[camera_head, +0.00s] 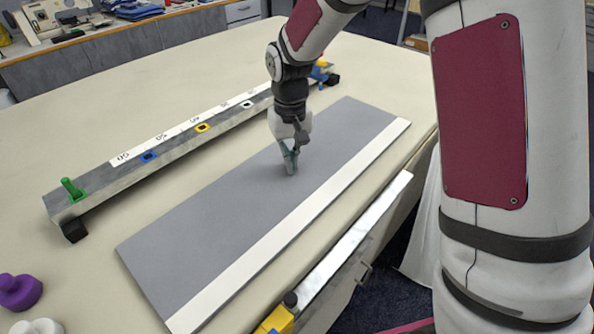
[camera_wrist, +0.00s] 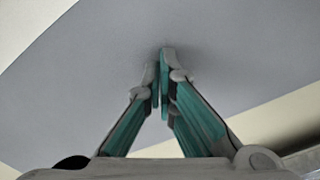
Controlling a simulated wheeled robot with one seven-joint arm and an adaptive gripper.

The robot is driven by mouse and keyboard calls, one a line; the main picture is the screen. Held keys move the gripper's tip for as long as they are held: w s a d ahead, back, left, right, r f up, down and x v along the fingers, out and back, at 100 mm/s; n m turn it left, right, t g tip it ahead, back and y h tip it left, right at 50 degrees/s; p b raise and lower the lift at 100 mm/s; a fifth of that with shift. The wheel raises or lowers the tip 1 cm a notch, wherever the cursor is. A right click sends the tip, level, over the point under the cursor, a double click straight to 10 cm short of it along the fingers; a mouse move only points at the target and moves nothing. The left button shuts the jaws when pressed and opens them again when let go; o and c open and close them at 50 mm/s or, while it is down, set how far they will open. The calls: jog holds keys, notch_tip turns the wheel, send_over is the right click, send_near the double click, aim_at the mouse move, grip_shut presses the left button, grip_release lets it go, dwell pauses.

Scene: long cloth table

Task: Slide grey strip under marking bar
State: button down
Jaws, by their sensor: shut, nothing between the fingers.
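The grey strip (camera_head: 240,190) is a long flat sheet with a white band along its near right edge, lying diagonally on the table. In the wrist view the grey strip (camera_wrist: 95,55) fills most of the picture. The marking bar (camera_head: 105,185) is a long metal bar with a number scale and coloured markers, behind and left of the strip. A strip of bare cloth shows between them. My gripper (camera_head: 290,170) points down over the strip's middle. Its fingertips (camera_wrist: 161,55) are together and empty, at or just above the surface; I cannot tell whether they touch.
The marking bar has a green knob (camera_head: 72,188) and dark foot at its near end. A metal rail (camera_head: 345,245) with a yellow block (camera_head: 278,320) runs along the table's right edge. Purple (camera_head: 18,291) and white pieces lie at the lower left. The left cloth (camera_head: 60,140) is clear.

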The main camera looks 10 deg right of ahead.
aim_at(275, 160)
jog(key=shift+w+a+r+b, duration=0.1)
jog(key=shift+w+a+b, duration=0.5)
jog(key=shift+w+a, duration=0.35)
jog(key=shift+w+a+r+b, duration=0.1)
jog(key=shift+w+a+b, duration=0.6)
jog(key=shift+w, duration=0.4)
jog(key=shift+r, duration=0.1)
jog(key=shift+s+d+r+p, duration=0.1)
jog(key=shift+r+p, duration=0.8)
jog(key=shift+p, duration=0.05)
jog(key=shift+w+d+r+p, duration=0.1)
jog(key=shift+w+r+p, duration=0.05)
jog(key=shift+r+p, duration=0.45)
jog(key=shift+w+r+p, duration=0.1)
jog(key=shift+r+p, duration=0.25)
jog(key=shift+r, duration=0.4)
jog(key=shift+s+r, duration=0.15)
jog(key=shift+r, duration=0.35)
jog(key=shift+s, duration=0.1)
